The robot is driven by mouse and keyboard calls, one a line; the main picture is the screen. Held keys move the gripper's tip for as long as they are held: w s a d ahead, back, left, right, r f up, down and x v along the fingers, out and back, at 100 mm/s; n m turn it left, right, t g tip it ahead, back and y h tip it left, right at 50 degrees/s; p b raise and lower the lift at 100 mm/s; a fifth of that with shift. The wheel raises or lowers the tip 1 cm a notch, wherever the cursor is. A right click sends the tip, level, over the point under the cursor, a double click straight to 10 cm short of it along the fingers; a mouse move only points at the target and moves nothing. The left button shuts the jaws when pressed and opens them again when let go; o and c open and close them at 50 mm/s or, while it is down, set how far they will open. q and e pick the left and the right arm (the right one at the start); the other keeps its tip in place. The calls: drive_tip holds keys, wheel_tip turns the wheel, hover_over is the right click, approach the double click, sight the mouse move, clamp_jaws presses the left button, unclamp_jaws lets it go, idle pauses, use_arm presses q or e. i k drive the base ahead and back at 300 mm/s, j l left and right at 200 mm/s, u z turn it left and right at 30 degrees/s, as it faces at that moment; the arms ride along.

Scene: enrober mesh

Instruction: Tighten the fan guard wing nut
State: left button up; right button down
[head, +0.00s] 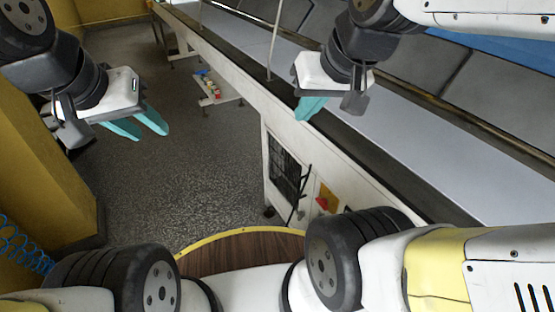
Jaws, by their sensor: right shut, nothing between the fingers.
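A dark fan guard grille (284,168) is set in the white side panel of the machine (345,190), low in the middle of the head view. I cannot make out the wing nut at this size. My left gripper (140,129) is over the floor at the left, well apart from the guard, with its teal fingers spread and empty. My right gripper (308,109) is above and to the right of the guard in the picture, in front of the machine's upper edge. Its teal fingers are shut together with nothing between them.
A red switch on a yellow plate (328,192) sits right of the guard, with dark rods beside it. A long conveyor (430,140) runs along the right. A low white stand (217,96) with small coloured items is farther back. Speckled floor (190,180) is clear at the left.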

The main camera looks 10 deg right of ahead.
sight(301, 214)
drive_tip(key=z, duration=0.85)
drive_tip(key=j+z, duration=0.45)
drive_tip(key=i+j+z, duration=0.1)
drive_tip(key=j+z, duration=0.15)
drive_tip(key=z, duration=0.2)
drive_tip(key=j+z, duration=0.45)
drive_tip(key=k+j+z, duration=0.15)
drive_tip(key=z, duration=0.3)
drive_tip(key=k+j, duration=0.2)
drive_tip(key=j, duration=0.25)
drive_tip(key=k+j+z, duration=0.15)
drive_tip(key=j, duration=0.25)
drive_tip(key=k+j, duration=0.25)
drive_tip(key=j, duration=0.15)
drive_tip(key=k+j+z, duration=0.15)
drive_tip(key=j, duration=0.3)
drive_tip(key=k+j, duration=0.1)
drive_tip(key=i+j, duration=0.25)
drive_tip(key=i, duration=0.15)
